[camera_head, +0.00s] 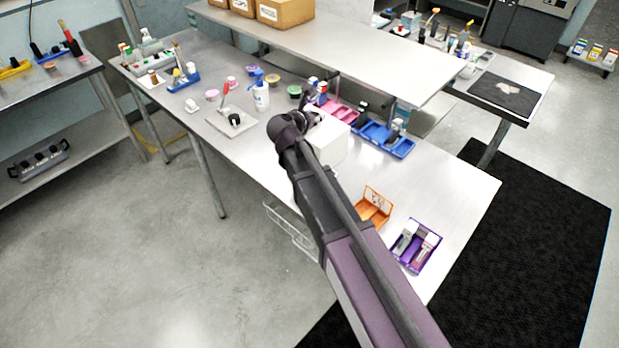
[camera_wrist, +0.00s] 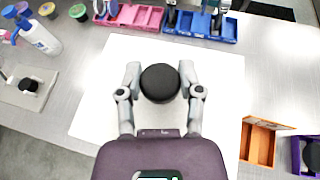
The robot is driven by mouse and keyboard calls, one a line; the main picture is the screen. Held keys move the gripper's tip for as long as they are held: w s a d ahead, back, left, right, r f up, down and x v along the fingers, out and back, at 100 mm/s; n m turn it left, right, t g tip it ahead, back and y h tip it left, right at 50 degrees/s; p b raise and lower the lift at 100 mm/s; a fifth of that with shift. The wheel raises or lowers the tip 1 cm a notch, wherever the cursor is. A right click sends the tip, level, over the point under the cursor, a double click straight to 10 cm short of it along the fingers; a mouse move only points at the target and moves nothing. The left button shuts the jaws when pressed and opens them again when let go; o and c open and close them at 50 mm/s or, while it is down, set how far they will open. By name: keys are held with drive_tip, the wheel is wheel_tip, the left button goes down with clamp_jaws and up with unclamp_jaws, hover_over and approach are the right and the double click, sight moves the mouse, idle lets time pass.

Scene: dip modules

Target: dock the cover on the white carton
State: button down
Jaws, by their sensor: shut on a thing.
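The white carton (camera_head: 330,142) stands on the steel bench, partly hidden behind my arm in the head view. In the wrist view a broad white panel (camera_wrist: 105,70) lies under my gripper (camera_wrist: 160,72), with a round black knob (camera_wrist: 160,84) near its middle. My two grey fingers are shut on the knob, one on each side. The panel appears to be the cover, held by this knob. Whether the cover touches the carton or hangs just above it, I cannot tell. The carton's walls are hidden in the wrist view.
A blue tray (camera_head: 372,138) and a pink tray (camera_head: 335,108) lie behind the carton. An orange holder (camera_head: 374,206) and a purple tray (camera_head: 416,245) stand to its right. A grey plate with a black knob (camera_head: 235,120) and a white bottle (camera_head: 261,97) are to the left.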

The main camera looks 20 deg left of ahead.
drive_tip(key=shift+a, duration=0.15)
drive_tip(key=shift+s+f, duration=0.15)
drive_tip(key=shift+f, duration=0.05)
drive_tip(key=shift+s+a+f+b, duration=0.1)
drive_tip(key=shift+f+b, duration=0.8)
drive_tip(key=shift+b, duration=0.25)
drive_tip(key=shift+f, duration=0.1)
wheel_tip(320, 180, down, 6)
drive_tip(key=b, duration=0.6)
drive_tip(key=shift+f+b, duration=1.95)
drive_tip(key=shift+b, duration=0.05)
drive_tip(key=shift+f+b, duration=0.25)
drive_tip(key=shift+b, duration=0.05)
drive_tip(key=shift+c, duration=1.3)
unclamp_jaws()
